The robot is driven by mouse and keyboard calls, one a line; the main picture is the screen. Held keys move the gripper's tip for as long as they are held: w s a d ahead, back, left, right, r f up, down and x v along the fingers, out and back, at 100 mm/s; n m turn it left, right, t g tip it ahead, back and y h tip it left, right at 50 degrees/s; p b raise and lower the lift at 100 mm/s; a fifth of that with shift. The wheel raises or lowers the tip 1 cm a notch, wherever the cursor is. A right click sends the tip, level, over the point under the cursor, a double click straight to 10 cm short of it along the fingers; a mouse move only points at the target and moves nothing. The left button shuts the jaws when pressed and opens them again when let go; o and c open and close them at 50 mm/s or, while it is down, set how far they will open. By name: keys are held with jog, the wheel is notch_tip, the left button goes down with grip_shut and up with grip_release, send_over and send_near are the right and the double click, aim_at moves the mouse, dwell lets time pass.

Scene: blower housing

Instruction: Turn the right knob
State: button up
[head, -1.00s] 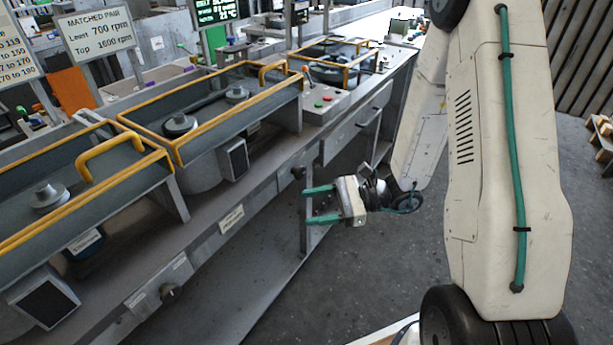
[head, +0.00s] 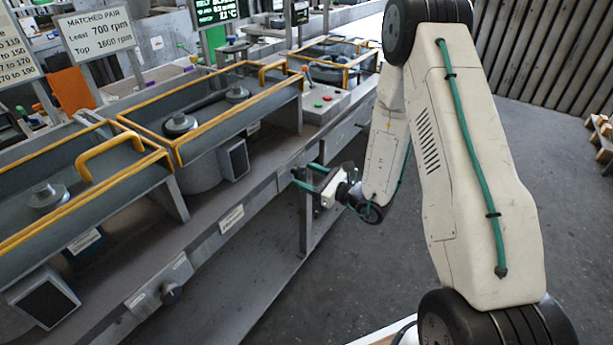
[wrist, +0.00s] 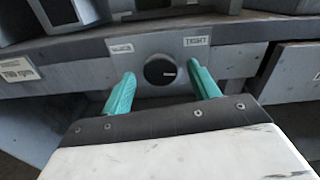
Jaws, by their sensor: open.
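The right knob (wrist: 160,70) is a round black dial with a pale pointer mark toward the right. It sits on a grey front panel of the bench in the wrist view. My gripper (wrist: 161,72) is open, with one teal finger to the left of the knob and one to the right in that view. A gap shows between each finger and the knob. In the head view my gripper (head: 303,174) is at the bench front, and its fingers largely hide the right knob. The other knob (head: 171,293) is on the front panel lower left.
Small labels flank the right knob, one left (wrist: 121,48) and one right (wrist: 196,41). Yellow-railed housings (head: 200,110) stand on the bench top above. The floor (head: 370,270) right of the bench is open.

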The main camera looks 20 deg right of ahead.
jog(key=shift+w+a, duration=0.2)
jog(key=shift+w, duration=0.1)
jog(key=c, duration=1)
jog(key=shift+o, duration=0.2)
jog(key=shift+m, duration=0.4)
jog(key=m, duration=0.3)
jog(key=shift+m, duration=1.8)
